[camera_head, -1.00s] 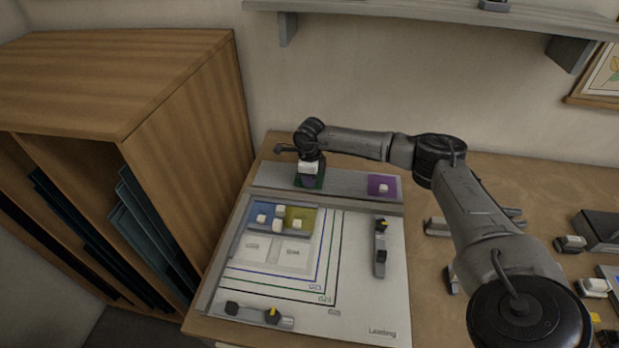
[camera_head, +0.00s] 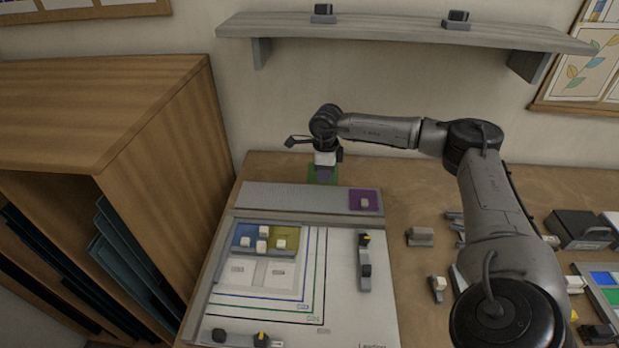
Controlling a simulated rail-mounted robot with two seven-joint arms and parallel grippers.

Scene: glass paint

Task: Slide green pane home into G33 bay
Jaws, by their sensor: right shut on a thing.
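My right gripper (camera_head: 325,162) points down beyond the back edge of the grey strip and is shut on the white knob of the green pane. The green pane (camera_head: 318,180) is mostly hidden below the gripper; only its edges show, and whether it touches the table I cannot tell. The white board (camera_head: 340,300) in front carries a blue pane (camera_head: 240,229) and a yellow pane (camera_head: 289,233) side by side. Two pale labelled bays (camera_head: 238,280) lie empty in front of them; their labels are too small to read. My left gripper is out of view.
A purple pane (camera_head: 372,197) with a white knob lies at the right end of the grey strip (camera_head: 290,197). Dark clamps stand on the board's right (camera_head: 364,270) and front (camera_head: 225,337). A wooden rack (camera_head: 160,170) stands left; a shelf (camera_head: 400,32) hangs above.

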